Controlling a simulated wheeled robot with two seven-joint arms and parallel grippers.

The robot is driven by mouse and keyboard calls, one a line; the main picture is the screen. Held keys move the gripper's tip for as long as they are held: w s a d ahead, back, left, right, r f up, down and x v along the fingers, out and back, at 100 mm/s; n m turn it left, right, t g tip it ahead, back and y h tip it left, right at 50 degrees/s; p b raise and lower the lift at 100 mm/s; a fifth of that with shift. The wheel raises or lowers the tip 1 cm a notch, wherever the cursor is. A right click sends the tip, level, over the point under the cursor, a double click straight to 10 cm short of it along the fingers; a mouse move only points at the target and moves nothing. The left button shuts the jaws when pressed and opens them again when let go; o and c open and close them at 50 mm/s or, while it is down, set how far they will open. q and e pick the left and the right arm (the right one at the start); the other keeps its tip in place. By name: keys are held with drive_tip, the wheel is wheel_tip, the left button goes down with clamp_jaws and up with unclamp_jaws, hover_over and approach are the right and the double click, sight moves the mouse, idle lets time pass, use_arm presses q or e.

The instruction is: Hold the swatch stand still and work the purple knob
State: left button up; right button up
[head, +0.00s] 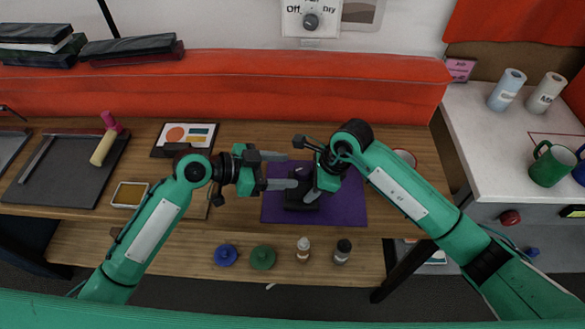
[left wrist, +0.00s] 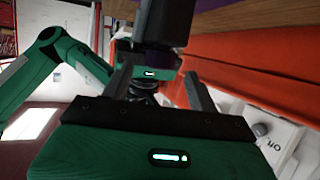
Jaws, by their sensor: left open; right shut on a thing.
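The black swatch stand (head: 301,203) sits on a purple mat (head: 345,213) on the wooden table. My right gripper (head: 312,194) reaches down from the right and is shut on the stand's dark upper part; its body hides some of the stand. My left gripper (head: 286,170) is open and empty, fingers pointing right, just left of and above the stand. In the left wrist view, a dark block (left wrist: 165,22), likely part of the stand, shows beyond the open fingers (left wrist: 160,82).
A blue knob-like piece (head: 226,255), a green one (head: 263,257) and two small bottles (head: 303,250) stand on the front ledge. A red padded bar (head: 230,85) runs behind.

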use_arm(q)
drive_tip(key=v, duration=0.8)
drive_tip(key=shift+a, duration=0.2)
drive_tip(key=shift+r, duration=0.1)
drive_tip(key=m+g, duration=0.4)
drive_tip(key=g, duration=0.1)
approach(296, 167)
drive_tip(key=shift+h, duration=0.3)
drive_tip(key=x, duration=0.9)
drive_tip(key=shift+d+f, duration=0.25)
drive_tip(key=shift+f, duration=0.1)
drive_tip(key=shift+s, duration=0.1)
drive_tip(key=c, duration=1)
